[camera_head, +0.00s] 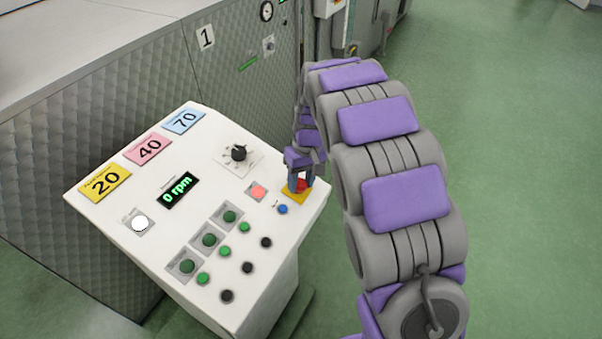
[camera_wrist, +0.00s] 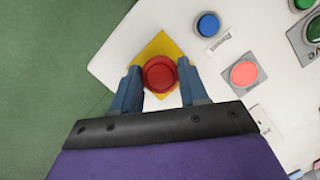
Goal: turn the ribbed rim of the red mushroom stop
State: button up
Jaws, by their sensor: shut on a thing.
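The red mushroom stop (camera_wrist: 159,74) sits on a yellow square plate (camera_wrist: 160,45) near the corner of the white control panel (camera_head: 150,248). In the head view the red stop (camera_head: 302,185) is partly hidden by my gripper. My gripper (camera_wrist: 159,80) has one blue finger on each side of the stop and is shut on its rim. The ribs of the rim are too small to make out. My gripper (camera_head: 301,180) comes down on the panel from above in the head view.
A blue button (camera_head: 282,209) and a pink-red lamp (camera_head: 258,191) are close to the stop. A black rotary knob (camera_head: 239,153), a display reading 0 rpm (camera_head: 178,190) and several green and black buttons share the panel. Green floor (camera_head: 520,130) lies open on the right.

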jog(key=shift+w+r+m+y+p, duration=0.15)
jog(key=shift+m+y+p, duration=0.25)
jog(key=shift+m+p, duration=1.15)
jog(key=shift+m, duration=0.25)
jog(key=o, duration=0.9)
jog(key=shift+w+f, duration=0.1)
jog(key=shift+f, duration=0.1)
jog(key=shift+c, duration=0.2)
jog(key=shift+o, duration=1)
jog(key=shift+r, duration=0.15)
jog(key=p+v, duration=0.1)
jog(key=v, duration=1.6)
jog(key=shift+p, duration=0.35)
jog(key=shift+w, duration=0.1)
